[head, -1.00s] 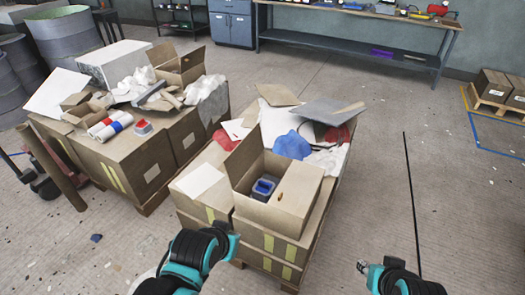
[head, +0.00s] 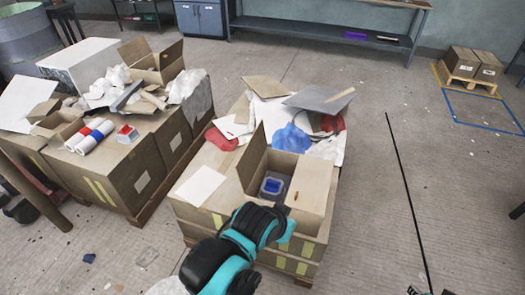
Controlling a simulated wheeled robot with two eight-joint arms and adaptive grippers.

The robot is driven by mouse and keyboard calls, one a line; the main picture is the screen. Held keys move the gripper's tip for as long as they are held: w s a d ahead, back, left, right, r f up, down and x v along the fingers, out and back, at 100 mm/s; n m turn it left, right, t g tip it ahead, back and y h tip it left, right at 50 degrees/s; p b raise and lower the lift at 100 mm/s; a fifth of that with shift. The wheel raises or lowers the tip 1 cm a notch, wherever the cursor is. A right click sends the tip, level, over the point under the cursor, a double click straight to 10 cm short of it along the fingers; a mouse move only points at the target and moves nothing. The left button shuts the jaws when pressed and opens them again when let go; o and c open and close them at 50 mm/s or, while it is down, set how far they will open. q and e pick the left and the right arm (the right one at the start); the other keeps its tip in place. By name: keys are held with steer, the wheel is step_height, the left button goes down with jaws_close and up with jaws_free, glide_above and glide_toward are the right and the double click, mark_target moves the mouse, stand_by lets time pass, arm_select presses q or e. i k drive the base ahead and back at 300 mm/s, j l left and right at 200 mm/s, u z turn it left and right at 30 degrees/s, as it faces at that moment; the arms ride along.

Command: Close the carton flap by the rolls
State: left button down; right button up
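An open carton (head: 301,211) stands on the front stack of boxes. Its left flap (head: 254,160), on the side toward the rolls, stands upright. Its right flap (head: 314,184) lies about level over the right part of the opening. A grey and blue item (head: 273,186) sits inside. The rolls (head: 90,136), white with red and blue bands, lie on the left stack. My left gripper (head: 284,232) is in front of the carton's near side; its fingers are not clear, and I cannot tell whether it touches. Only slivers of my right gripper (head: 428,291) show at the bottom edge.
A white sheet (head: 200,185) lies left of the carton. Blue and red cloths and a grey panel (head: 318,101) lie behind it. Another open carton (head: 152,65) stands on the left stack. A thin black pole (head: 402,185) crosses the floor at right.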

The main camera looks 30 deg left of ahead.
mark_target(247, 166)
steer(key=k+j+z, duration=0.1)
steer(key=j, duration=0.75)
steer(key=k+j+z, duration=0.15)
steer(key=j, duration=0.3)
steer(key=k+j, duration=0.1)
steer(key=j, duration=0.3)
steer(key=k+j+z, duration=0.15)
steer(key=j, duration=0.3)
steer(key=k+j+z, duration=0.1)
steer(key=j, duration=0.3)
steer(key=k+j, duration=0.1)
steer(key=j, duration=0.25)
steer(key=k+j, duration=0.1)
steer(key=j, duration=0.2)
